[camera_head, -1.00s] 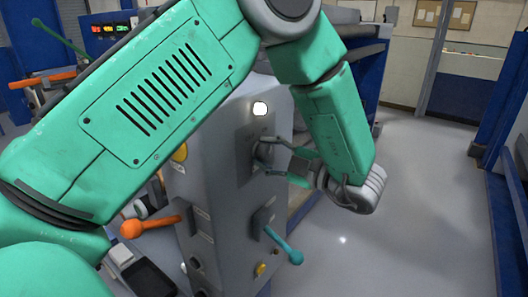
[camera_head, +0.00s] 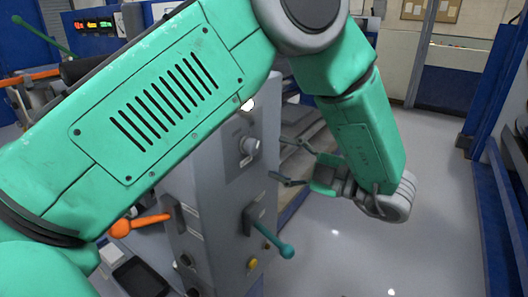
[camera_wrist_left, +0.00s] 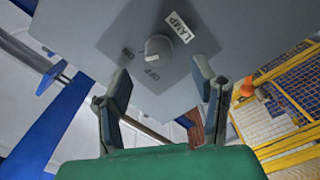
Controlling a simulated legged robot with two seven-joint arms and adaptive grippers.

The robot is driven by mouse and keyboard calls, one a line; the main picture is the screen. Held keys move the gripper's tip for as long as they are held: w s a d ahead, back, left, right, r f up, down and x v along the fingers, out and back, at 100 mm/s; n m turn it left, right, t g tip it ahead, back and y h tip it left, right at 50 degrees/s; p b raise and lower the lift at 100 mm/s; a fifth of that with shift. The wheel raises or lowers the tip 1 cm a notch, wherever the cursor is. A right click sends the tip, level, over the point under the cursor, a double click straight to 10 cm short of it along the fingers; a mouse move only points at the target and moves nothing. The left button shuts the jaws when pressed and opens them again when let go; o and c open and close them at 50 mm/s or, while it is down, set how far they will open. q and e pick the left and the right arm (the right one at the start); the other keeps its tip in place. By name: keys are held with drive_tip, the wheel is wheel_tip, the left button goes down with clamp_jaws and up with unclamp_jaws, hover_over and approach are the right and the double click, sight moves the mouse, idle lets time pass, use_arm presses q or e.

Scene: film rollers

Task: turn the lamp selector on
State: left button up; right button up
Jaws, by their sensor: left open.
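The lamp selector (camera_head: 250,145) is a small round grey knob on a dark square plate on the side of the grey control box. In the left wrist view the knob (camera_wrist_left: 158,48) sits below a LAMP label (camera_wrist_left: 179,26), with ON and OFF marks beside it. I cannot clearly tell which mark it points at. My left gripper (camera_head: 284,160) is open and empty, to the right of the knob and apart from it. In the left wrist view its fingers (camera_wrist_left: 160,80) stand spread, with the knob ahead between them. My right gripper is not in view.
A white lit lamp (camera_head: 247,104) shows above the knob. A teal lever (camera_head: 270,234) sticks out below the plate, and an orange-handled lever (camera_head: 140,224) is on the adjoining face. Open floor (camera_head: 430,220) lies to the right.

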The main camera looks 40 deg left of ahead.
use_arm(q)
drive_tip(key=shift+w+d, duration=0.15)
drive_tip(key=shift+d, duration=1.2)
drive_tip(key=shift+w+d, duration=0.15)
drive_tip(key=shift+d, duration=1.15)
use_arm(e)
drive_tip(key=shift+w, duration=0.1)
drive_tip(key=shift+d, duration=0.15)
